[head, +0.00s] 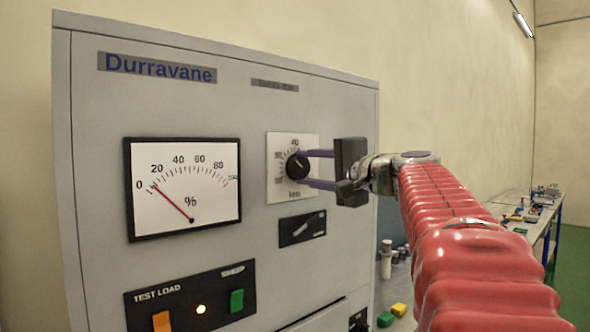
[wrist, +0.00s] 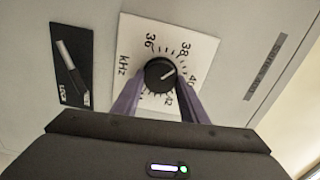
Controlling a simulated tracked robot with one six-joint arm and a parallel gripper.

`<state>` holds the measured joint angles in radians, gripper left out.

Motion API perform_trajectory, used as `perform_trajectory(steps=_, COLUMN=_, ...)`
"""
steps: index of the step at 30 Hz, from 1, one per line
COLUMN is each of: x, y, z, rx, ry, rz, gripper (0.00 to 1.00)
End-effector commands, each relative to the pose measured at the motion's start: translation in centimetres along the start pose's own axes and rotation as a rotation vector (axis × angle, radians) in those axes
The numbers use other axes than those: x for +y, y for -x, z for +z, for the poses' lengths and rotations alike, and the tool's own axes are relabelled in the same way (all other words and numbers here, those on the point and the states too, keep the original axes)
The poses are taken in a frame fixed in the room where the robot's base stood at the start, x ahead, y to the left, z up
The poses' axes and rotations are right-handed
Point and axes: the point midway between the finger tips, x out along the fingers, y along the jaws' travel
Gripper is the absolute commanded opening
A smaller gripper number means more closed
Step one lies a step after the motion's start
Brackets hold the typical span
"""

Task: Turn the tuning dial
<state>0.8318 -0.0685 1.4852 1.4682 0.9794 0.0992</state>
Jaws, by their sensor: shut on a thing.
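The tuning dial (head: 298,164) is a round black knob with a white pointer line on a white kHz scale plate (head: 283,193) on the grey cabinet front. My gripper (head: 303,168) reaches in from the right with its two purple fingers shut on the dial, one on each side. In the wrist view the dial (wrist: 160,74) sits between the fingertips, and its pointer aims to the upper right, toward the stretch between 38 and 40. Part of the scale is hidden behind the fingers.
A small switch (head: 303,228) sits below the dial. Below are an orange switch (head: 161,321), a lit lamp (head: 201,309) and a green switch (head: 236,300). A bench (head: 540,226) stands at far right.

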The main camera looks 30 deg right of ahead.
Motion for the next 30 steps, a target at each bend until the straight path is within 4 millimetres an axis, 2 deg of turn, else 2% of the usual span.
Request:
perform_trajectory(steps=5, x=0.5, y=0.0, z=-0.3, rx=0.004, ry=-0.002, rz=0.007, gripper=0.17)
perform_trajectory(steps=6, x=0.5, y=0.0, z=-0.3, rx=0.004, ry=-0.002, rz=0.007, gripper=0.42)
perform_trajectory(steps=13, x=0.3, y=0.0, z=-0.2, rx=0.002, ry=0.0, rz=0.004, gripper=0.58)
perform_trajectory(steps=23, x=0.1, y=0.2, z=-0.1, rx=0.001, ry=0.001, rz=0.002, gripper=0.58)
perform_trajectory(steps=30, x=0.1, y=2.4, z=-0.1, rx=0.004, ry=0.002, rz=0.003, gripper=0.58)
